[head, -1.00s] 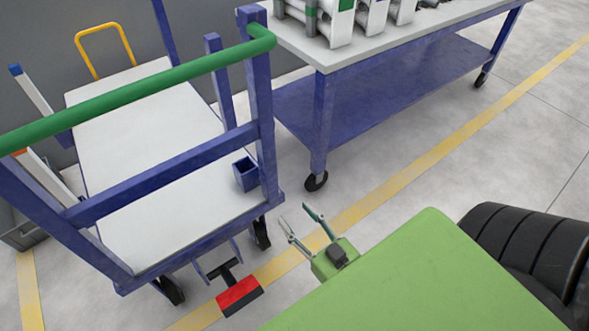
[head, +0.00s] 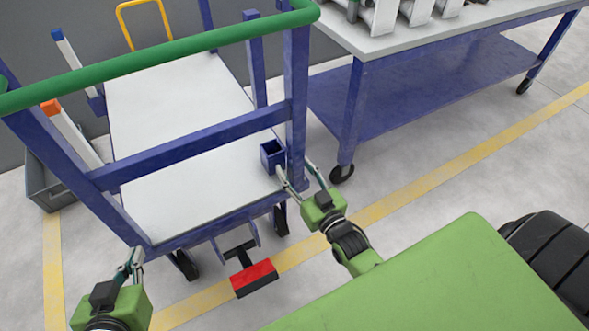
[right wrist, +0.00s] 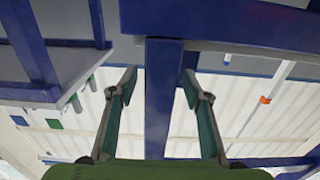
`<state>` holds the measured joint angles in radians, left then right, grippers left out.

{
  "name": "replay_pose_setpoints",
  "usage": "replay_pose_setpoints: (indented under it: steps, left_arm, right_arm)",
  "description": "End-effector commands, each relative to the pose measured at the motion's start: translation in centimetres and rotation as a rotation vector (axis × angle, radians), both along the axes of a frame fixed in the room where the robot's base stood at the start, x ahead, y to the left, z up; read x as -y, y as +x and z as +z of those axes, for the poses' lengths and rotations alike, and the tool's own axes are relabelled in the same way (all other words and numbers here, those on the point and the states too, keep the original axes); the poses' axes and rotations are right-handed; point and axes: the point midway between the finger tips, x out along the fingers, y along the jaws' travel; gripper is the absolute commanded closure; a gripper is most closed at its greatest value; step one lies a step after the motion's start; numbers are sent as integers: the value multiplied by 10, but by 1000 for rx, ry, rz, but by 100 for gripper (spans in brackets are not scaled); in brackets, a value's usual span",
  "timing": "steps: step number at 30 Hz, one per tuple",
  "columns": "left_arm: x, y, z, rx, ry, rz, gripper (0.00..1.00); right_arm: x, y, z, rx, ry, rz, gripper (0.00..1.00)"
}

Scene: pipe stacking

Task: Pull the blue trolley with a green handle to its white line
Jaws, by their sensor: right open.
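The blue trolley (head: 150,245) has a white deck (head: 185,190) and a green handle bar (head: 170,60) across its near top. It fills the left half of the head view. My right gripper (head: 294,170) is open beside the trolley's near right upright (head: 296,90). In the right wrist view a blue post (right wrist: 165,110) stands between the open fingers (right wrist: 158,84), with gaps visible on both sides. My left gripper (head: 130,262) is at the lower left, in front of the trolley's near left corner; its fingers overlap from this angle. I see no white line on the floor.
A blue workbench (head: 352,110) with white pipe parts stands right of the trolley. A red and black foot pedal (head: 253,278) is low at the trolley's front. A grey bin (head: 45,185) is at left. Yellow floor lines (head: 430,172) cross clear floor at right.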

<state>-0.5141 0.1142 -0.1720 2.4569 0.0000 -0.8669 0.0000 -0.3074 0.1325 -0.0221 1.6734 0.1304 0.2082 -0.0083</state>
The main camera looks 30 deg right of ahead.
Motion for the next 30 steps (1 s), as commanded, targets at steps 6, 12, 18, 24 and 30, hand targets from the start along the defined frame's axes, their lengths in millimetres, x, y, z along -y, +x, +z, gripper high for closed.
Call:
replay_pose_setpoints:
  steps: [6, 12, 18, 24, 30]
  left_arm:
    - [2, 4, 6, 33, -8, -2, 100]
    - [2, 4, 6, 32, -8, -2, 100]
    - [2, 4, 6, 32, -8, -2, 100]
    - [2, 4, 6, 31, -7, -2, 100]
    - [2, 3, 4, 17, -5, -2, 100]
  right_arm:
    - [0, 6, 0, 0, 0, 0, 56]
    - [0, 6, 0, 0, 0, 0, 56]
    - [0, 5, 0, 0, 0, 0, 100]
    - [0, 5, 0, 0, 0, 0, 100]
    - [0, 7, 0, 0, 0, 1, 100]
